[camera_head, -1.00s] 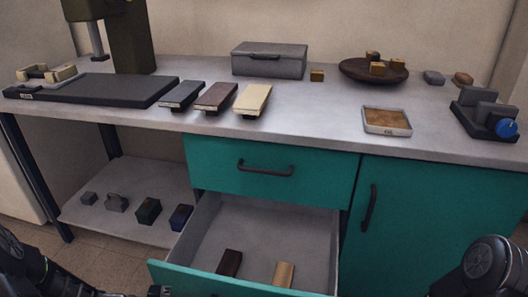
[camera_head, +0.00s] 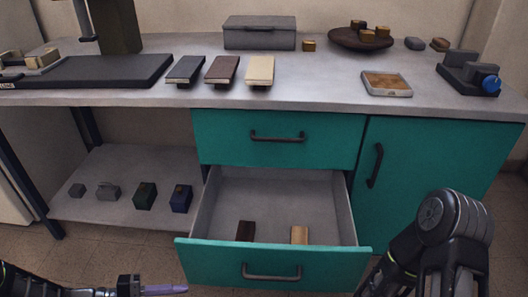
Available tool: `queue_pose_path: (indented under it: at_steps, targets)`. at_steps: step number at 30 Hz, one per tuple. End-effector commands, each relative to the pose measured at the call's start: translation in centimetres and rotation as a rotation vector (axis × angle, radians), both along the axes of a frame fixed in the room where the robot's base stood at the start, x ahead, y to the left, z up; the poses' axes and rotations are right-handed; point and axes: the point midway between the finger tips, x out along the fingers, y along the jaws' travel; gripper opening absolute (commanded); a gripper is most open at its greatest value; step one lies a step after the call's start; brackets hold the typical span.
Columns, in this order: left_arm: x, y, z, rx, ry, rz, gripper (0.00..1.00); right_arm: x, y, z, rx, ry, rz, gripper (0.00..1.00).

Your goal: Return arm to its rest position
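My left arm comes in at the bottom left. Its gripper (camera_head: 150,289) lies low at the bottom edge, left of the open drawer, with a slim purple piece at its tip. I cannot tell whether that piece is held or is part of the fingers. My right arm (camera_head: 452,222) is bent at the lower right, in front of the teal cabinet door. Its lower links run out of the bottom of the picture, and its gripper does not show.
The open teal drawer (camera_head: 270,262) juts out between my arms, with a dark block (camera_head: 245,231) and a tan block (camera_head: 299,235) inside. The worktop (camera_head: 320,85) carries three covered blocks, a grey box (camera_head: 259,33) and a round dish (camera_head: 361,40). The lower shelf (camera_head: 120,210) holds several small items.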

Motion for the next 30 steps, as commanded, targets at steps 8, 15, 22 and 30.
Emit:
queue_pose_path:
  at_steps: [8, 15, 22, 30]
  targets:
    - [-0.4, 1.0, -4.0, 0.138, 0.144, 0.032, 0.22, 0.0, 0.0, 0.0, 0.000, -0.001, -0.001, 0.65]
    - [-2.7, 2.5, -9.7, 0.349, 0.290, 0.041, 0.22, 0.0, 0.0, 0.0, 0.000, 0.000, 0.000, 0.65]
    - [-5.7, 3.5, -16.6, 0.668, 0.392, -0.005, 0.22, 0.0, 0.0, 0.0, 0.000, 0.000, 0.000, 0.65]
    - [-4.8, 1.2, -22.1, 1.069, 0.162, -0.104, 0.22, 0.0, 0.0, 0.0, 0.000, 0.000, 0.000, 0.65]
